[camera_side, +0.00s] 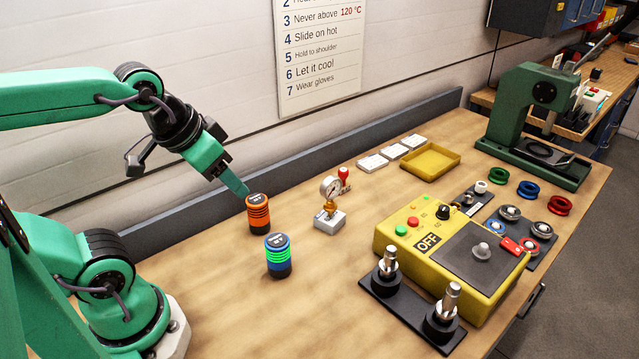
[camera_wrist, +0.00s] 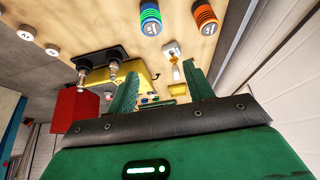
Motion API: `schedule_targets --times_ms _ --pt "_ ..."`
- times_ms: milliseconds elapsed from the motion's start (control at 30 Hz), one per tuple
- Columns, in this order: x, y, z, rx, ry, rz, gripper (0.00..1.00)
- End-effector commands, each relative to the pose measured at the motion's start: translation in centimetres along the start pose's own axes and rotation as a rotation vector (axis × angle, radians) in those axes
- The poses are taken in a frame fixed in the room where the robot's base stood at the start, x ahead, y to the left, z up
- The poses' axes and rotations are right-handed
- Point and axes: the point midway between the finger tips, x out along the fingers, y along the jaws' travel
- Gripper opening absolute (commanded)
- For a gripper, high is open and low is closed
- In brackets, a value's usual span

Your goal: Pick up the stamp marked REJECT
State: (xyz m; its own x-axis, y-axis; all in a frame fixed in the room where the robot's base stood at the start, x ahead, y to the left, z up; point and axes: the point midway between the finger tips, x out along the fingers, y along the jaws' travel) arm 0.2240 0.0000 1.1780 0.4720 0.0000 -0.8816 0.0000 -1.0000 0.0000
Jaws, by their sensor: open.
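Two upright cylinders with dark tops stand on the wooden bench. One is orange with black bands (camera_side: 259,214); the other is blue with bright green bands (camera_side: 278,254). The lettering on both tops is too small to read, so I cannot tell which is marked REJECT. My gripper (camera_side: 243,189) is just above and left of the orange cylinder in the side view, and its jaws are open and empty. In the wrist view my gripper's green fingers (camera_wrist: 163,70) are spread apart, with the orange cylinder (camera_wrist: 205,18) and blue one (camera_wrist: 150,18) beyond them at the top.
A small gauge stand (camera_side: 330,205) with a red knob is right of the cylinders. A yellow control box (camera_side: 410,235), a black plate with two metal posts (camera_side: 397,308), a yellow tray (camera_side: 430,162) and a green press (camera_side: 530,120) stand farther right.

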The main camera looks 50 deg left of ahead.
Motion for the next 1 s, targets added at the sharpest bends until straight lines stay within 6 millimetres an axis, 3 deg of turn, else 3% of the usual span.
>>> schedule_targets --times_ms 367,667,1000 --pt "-0.1 -0.2 -1.5 -0.001 -0.017 -0.003 0.52" --pt "0.4 -0.8 -6.5 -0.004 -0.077 -0.011 0.52" --pt "3.0 -2.0 -13.0 -0.008 -0.158 -0.019 0.52"
